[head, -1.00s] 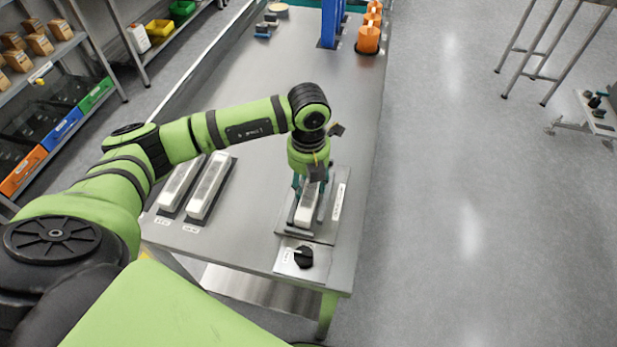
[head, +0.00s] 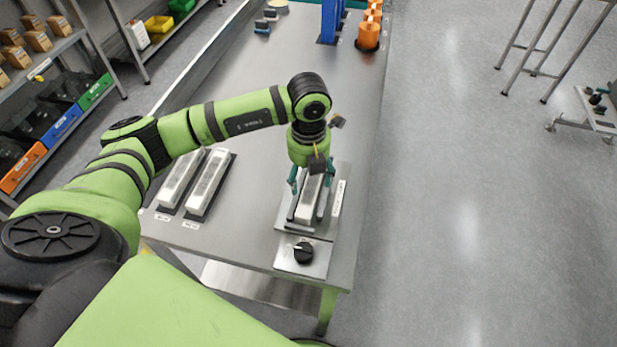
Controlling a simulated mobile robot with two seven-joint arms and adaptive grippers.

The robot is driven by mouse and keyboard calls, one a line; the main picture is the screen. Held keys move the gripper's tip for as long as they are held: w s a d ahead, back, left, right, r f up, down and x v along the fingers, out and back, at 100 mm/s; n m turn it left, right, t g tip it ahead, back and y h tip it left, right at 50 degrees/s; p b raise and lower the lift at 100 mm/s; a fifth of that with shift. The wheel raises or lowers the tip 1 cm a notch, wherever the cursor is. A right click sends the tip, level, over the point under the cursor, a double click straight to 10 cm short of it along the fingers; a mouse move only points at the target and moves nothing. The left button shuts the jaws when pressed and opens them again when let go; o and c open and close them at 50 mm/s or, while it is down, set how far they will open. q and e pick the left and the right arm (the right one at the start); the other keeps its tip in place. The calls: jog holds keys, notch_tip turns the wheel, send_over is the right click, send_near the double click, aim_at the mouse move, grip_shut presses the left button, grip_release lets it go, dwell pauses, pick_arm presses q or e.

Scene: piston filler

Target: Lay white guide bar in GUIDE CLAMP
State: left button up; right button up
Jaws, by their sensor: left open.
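A white guide bar (head: 309,205) lies lengthwise in the guide clamp (head: 292,216), a grey plate with raised dark side rails at the right front of the bench. My left gripper (head: 308,188) is above the bar, its teal fingers spread to either side of it and apart from it as far as I can see. The gripper body hides the bar's far end. A black knob (head: 303,252) sits on a plate just in front of the clamp. My right gripper is not in view.
Two more pale bars lie on dark holders at the left, the left bar (head: 180,179) and the right bar (head: 207,183). A blue post (head: 329,22) and orange cylinders (head: 368,36) stand at the far end. The middle of the bench is clear.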

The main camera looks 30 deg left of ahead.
aim_at(309, 182)
pick_arm(q)
notch_tip(309, 182, up, 11)
jog(key=b, duration=0.2)
jog(key=shift+f+b, duration=0.15)
jog(key=shift+b, duration=0.15)
dwell(0.9)
